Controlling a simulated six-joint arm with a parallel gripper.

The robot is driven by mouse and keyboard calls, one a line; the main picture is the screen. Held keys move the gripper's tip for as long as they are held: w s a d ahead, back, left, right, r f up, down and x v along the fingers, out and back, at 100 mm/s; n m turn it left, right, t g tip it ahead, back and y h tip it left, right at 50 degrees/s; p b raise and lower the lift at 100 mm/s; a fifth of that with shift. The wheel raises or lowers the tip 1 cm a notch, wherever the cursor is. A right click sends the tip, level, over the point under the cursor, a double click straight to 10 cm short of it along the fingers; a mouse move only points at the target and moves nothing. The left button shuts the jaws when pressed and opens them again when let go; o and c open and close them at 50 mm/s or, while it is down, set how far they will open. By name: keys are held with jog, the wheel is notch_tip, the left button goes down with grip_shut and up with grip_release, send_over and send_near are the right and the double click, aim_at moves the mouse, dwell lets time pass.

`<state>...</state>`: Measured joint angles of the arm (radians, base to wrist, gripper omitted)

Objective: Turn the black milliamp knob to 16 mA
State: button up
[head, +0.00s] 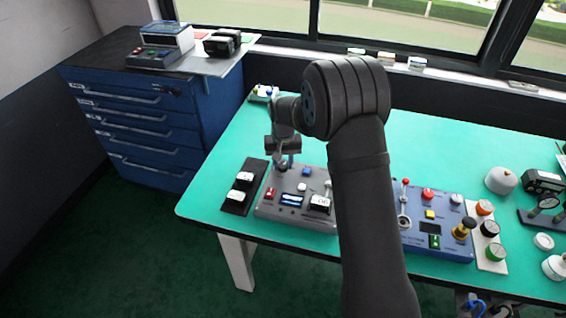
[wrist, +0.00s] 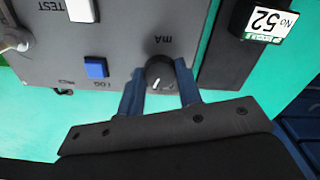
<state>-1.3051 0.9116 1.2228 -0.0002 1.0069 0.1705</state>
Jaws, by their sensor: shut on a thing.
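The black milliamp knob (wrist: 158,74) sits on the grey panel and shows in the wrist view with "mA" printed beside it. A white pointer line is on its face. My gripper (wrist: 160,88) has its two blue fingers on either side of the knob, shut on it. In the head view my gripper (head: 283,162) is over the back left part of the grey control box (head: 262,209). The knob is hidden there by the gripper. The scale marks around the knob are not readable.
On the grey box are a blue button (wrist: 96,68), a white button (wrist: 82,10) and a small display (head: 291,200). A black plate (head: 234,207) with white-labelled blocks lies at its left. A blue control box (head: 436,236) stands to the right.

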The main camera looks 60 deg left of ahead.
aim_at(283, 165)
jog(key=shift+m, duration=0.7)
jog(key=o, duration=1)
notch_tip(283, 165, up, 17)
jog(key=shift+r, duration=0.2)
